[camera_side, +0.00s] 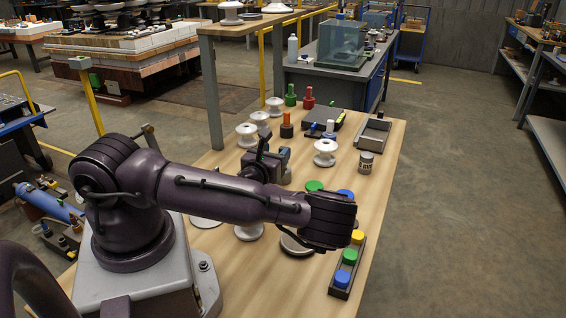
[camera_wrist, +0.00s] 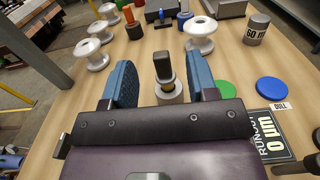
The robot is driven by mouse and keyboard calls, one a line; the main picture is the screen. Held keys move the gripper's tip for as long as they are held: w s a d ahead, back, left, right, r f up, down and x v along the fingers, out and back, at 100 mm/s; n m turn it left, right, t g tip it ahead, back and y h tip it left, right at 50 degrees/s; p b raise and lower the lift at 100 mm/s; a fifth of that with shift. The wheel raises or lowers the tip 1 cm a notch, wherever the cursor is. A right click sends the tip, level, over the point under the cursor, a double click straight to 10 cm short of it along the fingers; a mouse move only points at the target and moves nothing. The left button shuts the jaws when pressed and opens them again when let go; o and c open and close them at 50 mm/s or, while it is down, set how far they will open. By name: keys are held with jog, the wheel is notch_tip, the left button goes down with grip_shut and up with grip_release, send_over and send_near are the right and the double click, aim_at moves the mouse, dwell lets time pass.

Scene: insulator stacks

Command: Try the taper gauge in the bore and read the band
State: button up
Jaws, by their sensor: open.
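My gripper (camera_wrist: 163,82) is open, with one blue-padded finger on each side in the wrist view. In the side view my wrist (camera_side: 330,220) hides the fingers. Between and beyond the fingers stands a dark upright piece with a tan face (camera_wrist: 165,68), above a pale round base (camera_wrist: 168,95). I cannot tell whether it is the gauge, or whether a finger touches it. Upright handled pieces, green (camera_side: 290,95), red (camera_side: 309,97) and orange (camera_side: 286,125), stand at the back; any could be a gauge. A white insulator spool (camera_side: 324,152) stands right of centre. No bore or band is readable.
A dark grey fixture (camera_side: 275,165) stands behind my forearm. Several white spools (camera_side: 246,135) stand at back left. A can (camera_side: 366,162), an open tray (camera_side: 385,127) and a strip of coloured caps (camera_side: 335,290) line the right. A runout card (camera_wrist: 285,148) lies at right.

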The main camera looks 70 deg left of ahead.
aim_at(281, 150)
jog(key=w+a, duration=0.1)
jog(key=w+a+f, duration=0.1)
jog(key=w+a, duration=0.1)
jog(key=w+a+f, duration=0.1)
jog(key=w+a, duration=0.1)
jog(key=shift+w+a, duration=0.1)
jog(key=shift+a, duration=0.15)
jog(key=shift+c, duration=0.2)
grip_shut()
